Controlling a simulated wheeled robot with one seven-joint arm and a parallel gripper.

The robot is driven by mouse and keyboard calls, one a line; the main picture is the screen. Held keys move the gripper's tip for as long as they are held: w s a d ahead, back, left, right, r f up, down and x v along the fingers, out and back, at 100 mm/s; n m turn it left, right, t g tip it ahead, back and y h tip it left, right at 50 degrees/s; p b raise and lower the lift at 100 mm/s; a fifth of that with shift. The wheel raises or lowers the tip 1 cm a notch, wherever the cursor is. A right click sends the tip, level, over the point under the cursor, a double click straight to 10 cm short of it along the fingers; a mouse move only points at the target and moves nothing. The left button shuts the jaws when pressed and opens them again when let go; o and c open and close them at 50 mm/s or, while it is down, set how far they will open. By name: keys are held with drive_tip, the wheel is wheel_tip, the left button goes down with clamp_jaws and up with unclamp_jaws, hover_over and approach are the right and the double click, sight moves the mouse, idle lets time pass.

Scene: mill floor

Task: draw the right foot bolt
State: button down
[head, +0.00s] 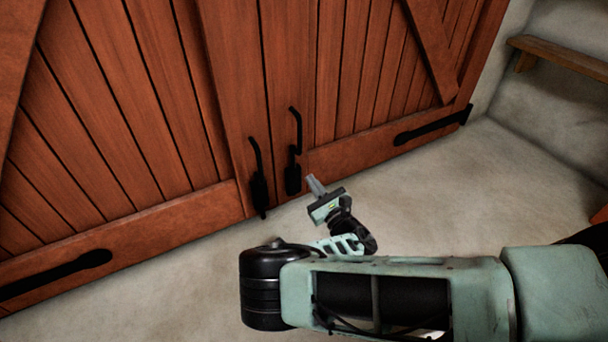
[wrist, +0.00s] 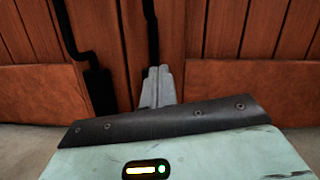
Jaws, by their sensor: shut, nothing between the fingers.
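Two black foot bolts are mounted side by side low on a closed pair of red-brown plank doors. The right foot bolt (head: 294,178) has a bent handle rising from its dark body. In the wrist view the upper rod of the right foot bolt (wrist: 151,30) shows, and its lower part is hidden behind my fingers. The left foot bolt (head: 258,190) also shows in the wrist view (wrist: 100,88), left of my fingers. My gripper (head: 312,180) is shut and empty, just right of the right bolt's body; its fingertips (wrist: 157,72) point at the doors. I cannot tell whether they touch the bolt.
The doors (head: 160,90) carry black strap hinges low at the far left (head: 60,275) and right (head: 432,126). A wooden shelf or bench (head: 560,57) is on the pale wall at the right. The pale floor (head: 470,190) in front of the doors is clear.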

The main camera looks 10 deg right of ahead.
drive_tip(key=v, duration=0.6)
drive_tip(key=shift+w, duration=0.1)
idle(0.3)
